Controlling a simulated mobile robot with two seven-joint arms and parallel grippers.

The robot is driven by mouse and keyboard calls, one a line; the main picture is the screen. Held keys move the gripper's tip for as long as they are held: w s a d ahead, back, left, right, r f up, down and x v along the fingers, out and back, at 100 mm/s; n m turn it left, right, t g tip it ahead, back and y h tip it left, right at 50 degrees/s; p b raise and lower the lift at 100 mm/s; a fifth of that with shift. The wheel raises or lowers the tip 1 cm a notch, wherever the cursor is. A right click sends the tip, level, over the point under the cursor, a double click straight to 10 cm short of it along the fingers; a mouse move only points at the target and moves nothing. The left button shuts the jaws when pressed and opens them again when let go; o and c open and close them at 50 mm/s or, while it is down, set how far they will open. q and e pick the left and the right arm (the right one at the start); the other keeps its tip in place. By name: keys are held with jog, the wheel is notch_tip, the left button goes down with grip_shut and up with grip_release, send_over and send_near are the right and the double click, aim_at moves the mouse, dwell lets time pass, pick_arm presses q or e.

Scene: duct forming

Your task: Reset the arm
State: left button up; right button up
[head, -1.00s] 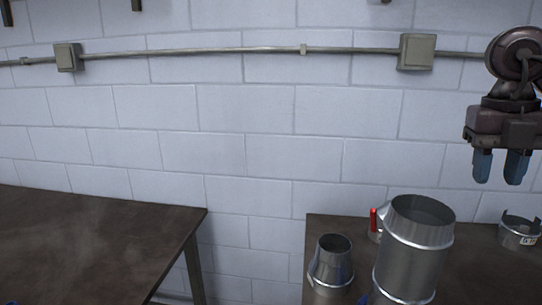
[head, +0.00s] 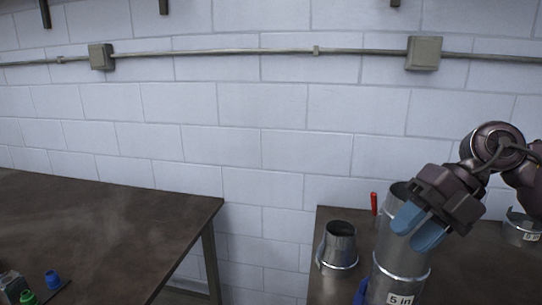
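My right gripper (head: 417,228), with blue fingers, comes in from the right over the right table. It is tilted down to the left, and its fingers stand a little apart with nothing seen between them. It overlaps the upper part of a tall metal duct (head: 400,266) labelled "5 in"; I cannot tell whether it touches the duct. The duct stands upright, its rim partly hidden by the gripper. My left gripper is not in view.
A short tapered duct (head: 340,252) stands left of the tall one on the right table. A red-handled tool (head: 374,204) is behind, and a labelled metal ring (head: 521,232) at right. The left table (head: 110,225) holds small capped items at its lower left; a gap separates the tables.

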jog(key=w+a+m+t+y, duration=0.2)
jog(key=a+m+t+y, duration=0.25)
jog(key=a+y, duration=0.5)
jog(key=d+f+m+t+h, duration=0.65)
jog(key=f+m+h, duration=0.2)
jog(key=m, duration=0.35)
jog(key=d+f+m+t+h, duration=0.65)
jog(key=m+h, duration=0.25)
jog(key=m, duration=0.4)
jog(key=s+f+m+g+h, duration=0.1)
jog(key=s+f+m+g, duration=0.3)
jog(key=s+f+g, duration=1.25)
jog(key=w+f+t, duration=0.3)
jog(key=f+t, duration=0.8)
jog(key=f, duration=0.1)
jog(key=shift+w+a+f+n, duration=0.15)
jog(key=shift+w+a+n, duration=0.2)
jog(key=shift+w+a, duration=0.1)
